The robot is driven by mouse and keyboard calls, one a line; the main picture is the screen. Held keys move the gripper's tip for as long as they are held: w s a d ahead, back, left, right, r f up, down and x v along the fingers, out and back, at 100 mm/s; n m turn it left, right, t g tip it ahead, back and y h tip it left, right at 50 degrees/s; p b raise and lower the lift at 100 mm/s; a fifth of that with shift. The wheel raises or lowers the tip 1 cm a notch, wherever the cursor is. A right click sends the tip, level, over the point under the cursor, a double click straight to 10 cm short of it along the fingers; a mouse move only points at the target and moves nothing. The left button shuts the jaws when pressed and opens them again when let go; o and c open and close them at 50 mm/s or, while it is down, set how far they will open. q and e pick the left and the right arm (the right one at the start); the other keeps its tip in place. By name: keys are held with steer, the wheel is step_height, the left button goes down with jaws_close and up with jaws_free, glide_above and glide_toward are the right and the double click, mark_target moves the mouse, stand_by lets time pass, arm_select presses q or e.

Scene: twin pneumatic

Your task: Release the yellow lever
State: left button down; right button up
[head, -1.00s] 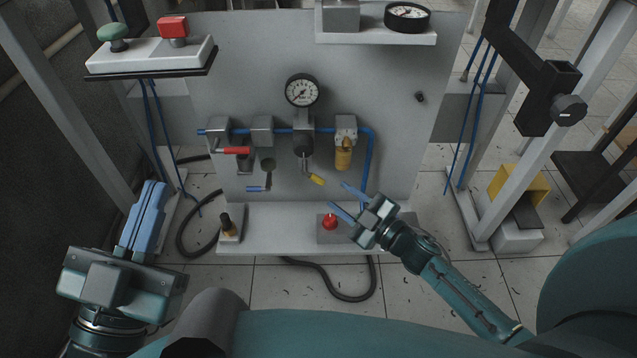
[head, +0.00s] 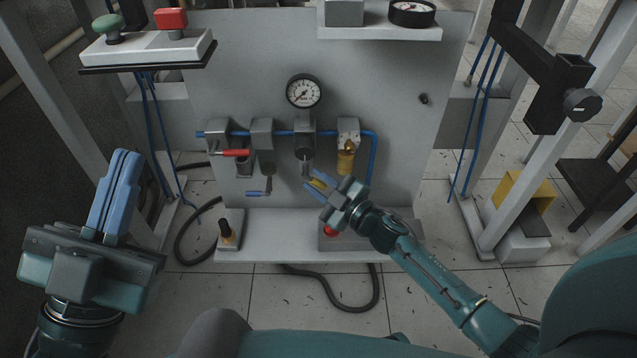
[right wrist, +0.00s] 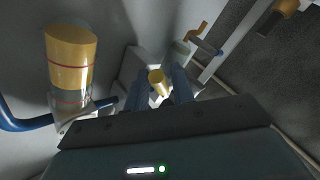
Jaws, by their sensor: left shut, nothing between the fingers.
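The yellow-handled lever (head: 318,184) hangs below a dark cylinder on the panel, under the blue pipe. My right gripper (head: 315,183) is at the lever, with one finger on each side of the yellow handle. In the right wrist view the handle (right wrist: 157,83) sits between the blue fingertips (right wrist: 160,88). The fingers are apart; whether they touch the handle is hard to see. My left gripper (head: 124,155) is shut and empty, raised at the left, away from the panel.
A red lever (head: 236,153) and a blue-handled lever (head: 258,193) are to the left. A yellow-brown cylinder (head: 346,160) hangs to the right. A red button (head: 330,231) lies under my right gripper. A gauge (head: 303,91) is above.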

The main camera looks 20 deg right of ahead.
jaws_close()
steer(key=shift+r, duration=0.1)
steer(key=shift+r+p, duration=0.2)
steer(key=shift+p, duration=0.4)
steer(key=p, duration=0.2)
steer(key=n+g+p, duration=0.1)
steer(key=p, duration=0.2)
steer(key=shift+d+r+h, duration=0.2)
steer(key=shift+r+h, duration=0.1)
steer(key=shift+h, duration=0.1)
arm_select(q)
step_height(320, 180, down, 7)
steer(key=n+g+y, duration=0.1)
steer(key=n+y, duration=0.4)
steer(key=y, duration=0.1)
steer(key=shift+s+d+r+n+g, duration=0.15)
steer(key=shift+s+d+n+g, duration=0.05)
steer(key=shift+s+n+g, duration=0.2)
arm_select(e)
steer(key=shift+f+n, duration=0.25)
steer(key=shift+n, duration=0.15)
steer(key=shift+o, duration=1.5)
jaws_free()
arm_select(q)
steer(key=shift+r, duration=0.1)
arm_select(e)
steer(key=shift+s, duration=0.1)
